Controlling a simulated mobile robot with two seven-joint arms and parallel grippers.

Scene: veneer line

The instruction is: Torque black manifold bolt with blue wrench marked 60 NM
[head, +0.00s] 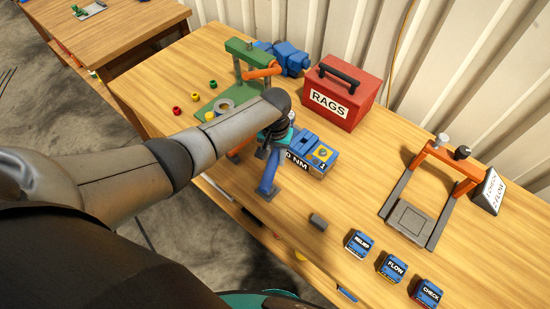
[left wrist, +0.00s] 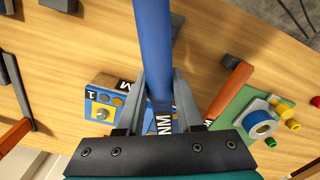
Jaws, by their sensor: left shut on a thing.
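My left gripper (head: 270,148) is shut on a blue wrench (head: 268,176). In the left wrist view, its fingers (left wrist: 160,100) close around the blue handle (left wrist: 153,40), with a label ending in NM (left wrist: 163,122) between them. The label's number is hidden. In the head view, the wrench slants down beside a blue block (head: 324,157) with a 1, a yellow disc and a partly hidden NM label. A black knob-like piece (head: 462,152) tops an orange frame (head: 450,172) at the right. I cannot tell whether it is the manifold bolt. My right gripper is not seen.
A red RAGS box (head: 342,95) stands behind. A green stand (head: 243,75) is at the back left. RELIEF (head: 359,242), FLOW (head: 392,268) and CHECK (head: 426,292) blocks line the front edge. An orange handle (left wrist: 230,88) lies beside the wrench.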

